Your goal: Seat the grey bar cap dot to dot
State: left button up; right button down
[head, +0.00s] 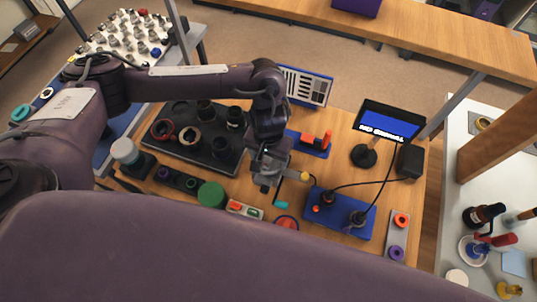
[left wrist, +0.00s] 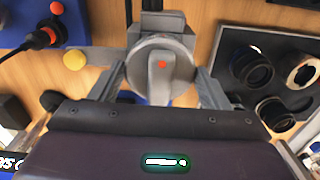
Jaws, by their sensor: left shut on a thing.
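The grey bar cap (left wrist: 160,68) shows in the left wrist view as a round grey disc with a raised bar across it and one orange-red dot near the bar's middle. My left gripper (left wrist: 162,84) has a finger on each side of the cap and is shut on it. In the head view my left gripper (head: 266,174) points down over the wooden table, to the right of the dark tray; the cap is too small and too covered to make out there. The seat for the cap and its matching dot cannot be made out. My right gripper is not in view.
The dark tray (head: 160,139) holds several black rings and barrels. A blue block with red parts (head: 318,143), a blue box with cables (head: 345,229) and a small screen (head: 388,122) stand to the right. A green disc (head: 211,194) lies near the front edge.

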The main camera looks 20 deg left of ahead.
pick_arm(q)
jog(key=shift+f, duration=0.4)
dwell(0.8)
